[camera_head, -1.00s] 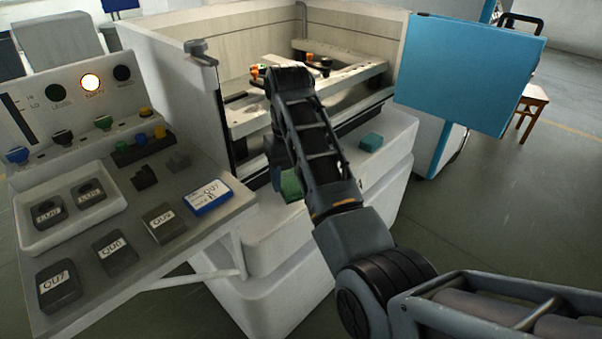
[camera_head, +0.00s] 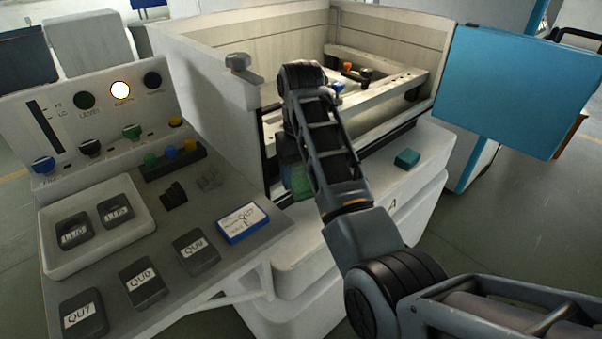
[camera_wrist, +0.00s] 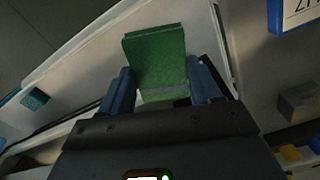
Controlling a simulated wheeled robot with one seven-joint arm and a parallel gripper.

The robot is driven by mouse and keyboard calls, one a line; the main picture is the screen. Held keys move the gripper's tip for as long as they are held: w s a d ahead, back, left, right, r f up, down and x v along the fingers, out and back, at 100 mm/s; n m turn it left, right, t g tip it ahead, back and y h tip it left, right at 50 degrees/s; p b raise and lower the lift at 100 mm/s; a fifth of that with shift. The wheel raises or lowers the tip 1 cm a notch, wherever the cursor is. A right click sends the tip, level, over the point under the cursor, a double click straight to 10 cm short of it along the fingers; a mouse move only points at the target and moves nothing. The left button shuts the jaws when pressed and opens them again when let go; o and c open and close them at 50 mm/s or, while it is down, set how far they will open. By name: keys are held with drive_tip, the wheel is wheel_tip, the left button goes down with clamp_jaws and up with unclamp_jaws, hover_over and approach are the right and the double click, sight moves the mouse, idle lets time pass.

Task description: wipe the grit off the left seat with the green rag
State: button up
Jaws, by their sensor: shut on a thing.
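The green rag (camera_wrist: 155,50) is pinched between the two blue-grey fingers of my gripper (camera_wrist: 160,80) in the wrist view. It is a folded pad with a pale grey band near the fingers. In the head view the rag (camera_head: 300,182) shows beside my arm, at the front left of the machine, over its white ledge. The pale frame (camera_head: 400,97) inside the open tank lies behind my arm. My arm hides its left part, so I cannot make out the left seat or any grit there.
A teal block (camera_head: 407,158) sits on the white front ledge. A blue panel (camera_head: 502,90) stands at the right. The control desk at the left holds a white tray (camera_head: 142,225), dark labelled blocks (camera_head: 197,253) and a blue-edged card (camera_head: 243,222). The tank's left wall (camera_head: 208,105) rises beside my arm.

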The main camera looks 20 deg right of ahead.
sight(301, 176)
drive_tip(key=shift+w+r, duration=0.1)
drive_tip(key=shift+r, duration=0.2)
wheel_tip(301, 176, up, 3)
drive_tip(key=p, duration=0.3)
drive_tip(key=shift+w+d, duration=0.1)
drive_tip(key=shift+w+r, duration=0.35)
drive_tip(key=shift+w, duration=0.05)
drive_tip(key=shift+s+f, duration=0.1)
